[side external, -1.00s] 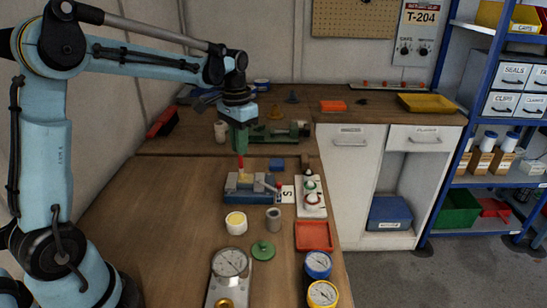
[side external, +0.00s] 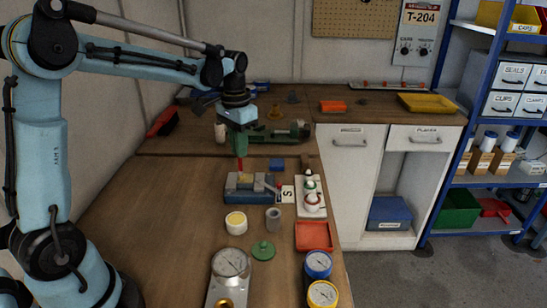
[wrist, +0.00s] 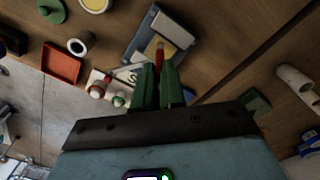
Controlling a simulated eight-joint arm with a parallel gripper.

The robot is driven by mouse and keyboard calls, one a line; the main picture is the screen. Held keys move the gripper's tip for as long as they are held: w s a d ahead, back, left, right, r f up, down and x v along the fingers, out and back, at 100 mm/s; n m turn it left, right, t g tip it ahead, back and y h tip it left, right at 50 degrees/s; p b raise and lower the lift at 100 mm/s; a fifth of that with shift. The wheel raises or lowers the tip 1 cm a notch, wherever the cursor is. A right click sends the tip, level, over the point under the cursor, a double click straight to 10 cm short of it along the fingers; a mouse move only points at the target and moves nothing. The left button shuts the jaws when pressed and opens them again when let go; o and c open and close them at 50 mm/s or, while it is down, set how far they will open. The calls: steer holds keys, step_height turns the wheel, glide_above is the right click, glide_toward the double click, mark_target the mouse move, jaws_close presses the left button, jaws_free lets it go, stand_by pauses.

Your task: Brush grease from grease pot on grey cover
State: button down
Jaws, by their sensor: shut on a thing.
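My gripper (side external: 240,154) is shut on a red-handled brush (side external: 240,165), which points down over the blue-grey vise (side external: 236,193). The brush (wrist: 160,54) also shows between my green fingers (wrist: 161,84) in the wrist view. A pale yellow patch lies at its tip, and I cannot tell whether it is bristles or a part in the vise. The grease pot (side external: 236,222), white with yellow contents, stands open in front of the vise. A grey hollow cylinder (side external: 273,219) stands to the pot's right. I cannot tell for sure which piece is the grey cover.
A white rack (side external: 311,198) with red and green pieces stands right of the vise. A green machine (side external: 280,134) is behind. The bench's left side is clear.

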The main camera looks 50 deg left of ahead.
steer(key=shift+w+d, duration=0.7)
steer(key=shift+d, duration=0.1)
stand_by(1.3)
steer(key=shift+w+a, duration=0.35)
stand_by(0.5)
steer(key=shift+w+a, duration=0.15)
steer(key=shift+w+a, duration=0.25)
stand_by(0.4)
steer(key=shift+s+a, duration=0.75)
steer(key=shift+s, duration=0.05)
stand_by(1.1)
steer(key=shift+s+d, duration=0.1)
steer(key=shift+s+d, duration=0.15)
steer(key=shift+s+d, duration=0.45)
steer(key=shift+d, duration=0.1)
stand_by(0.9)
steer(key=shift+w+d, duration=0.2)
steer(key=shift+w, duration=0.05)
stand_by(0.4)
